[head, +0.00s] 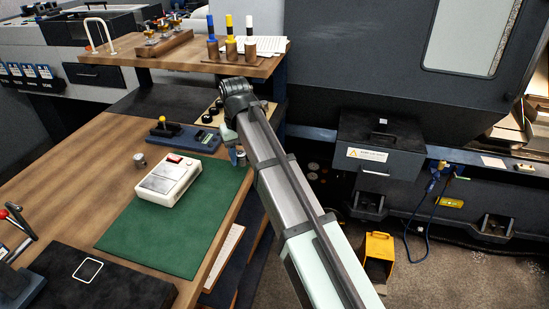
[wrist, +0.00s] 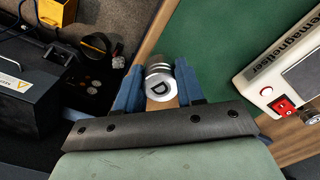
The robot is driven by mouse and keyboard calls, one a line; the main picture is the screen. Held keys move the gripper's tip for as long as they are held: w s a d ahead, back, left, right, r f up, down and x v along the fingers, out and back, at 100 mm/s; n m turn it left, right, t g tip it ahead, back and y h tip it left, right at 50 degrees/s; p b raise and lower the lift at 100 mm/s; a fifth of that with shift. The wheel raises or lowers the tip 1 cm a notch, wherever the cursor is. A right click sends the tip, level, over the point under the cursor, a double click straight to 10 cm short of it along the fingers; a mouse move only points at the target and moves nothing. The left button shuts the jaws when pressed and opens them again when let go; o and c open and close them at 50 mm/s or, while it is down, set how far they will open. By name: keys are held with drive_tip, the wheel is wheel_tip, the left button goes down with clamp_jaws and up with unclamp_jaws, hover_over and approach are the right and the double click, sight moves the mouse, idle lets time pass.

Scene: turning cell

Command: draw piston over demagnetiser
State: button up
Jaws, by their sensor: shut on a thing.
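The piston (wrist: 158,84) is a short silver metal cylinder with a letter D on its end face. My gripper (wrist: 157,74) is shut on it, with a blue finger on each side. In the head view my gripper (head: 236,156) is over the right edge of the green mat, to the right of the demagnetiser and apart from it. The demagnetiser (head: 168,181) is a white box with a grey top plate and a red switch, lying on the mat. In the wrist view the demagnetiser (wrist: 282,76) is at the right, its name readable.
The green mat (head: 175,235) lies on a wooden bench (head: 75,190). A small metal cylinder (head: 140,162) stands left of the demagnetiser. A blue-based fixture (head: 181,136) is behind it. A raised shelf with coloured bottles (head: 231,38) stands at the back. Mat space in front is clear.

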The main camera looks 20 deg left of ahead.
drive_tip(key=s+a+r+n, duration=0.25)
drive_tip(key=s+a, duration=0.45)
drive_tip(key=a, duration=0.4)
drive_tip(key=n, duration=0.2)
approach(162, 180)
drive_tip(key=shift+s+f+m, duration=0.15)
drive_tip(key=shift+s+f, duration=0.05)
drive_tip(key=shift+s, duration=0.45)
drive_tip(key=shift+s+f+m, duration=0.1)
drive_tip(key=shift+s+f, duration=0.05)
drive_tip(key=shift+s, duration=0.55)
drive_tip(key=shift+f, duration=2.6)
drive_tip(key=shift+f, duration=0.35)
drive_tip(key=shift+w, duration=0.7)
drive_tip(key=shift+w, duration=0.55)
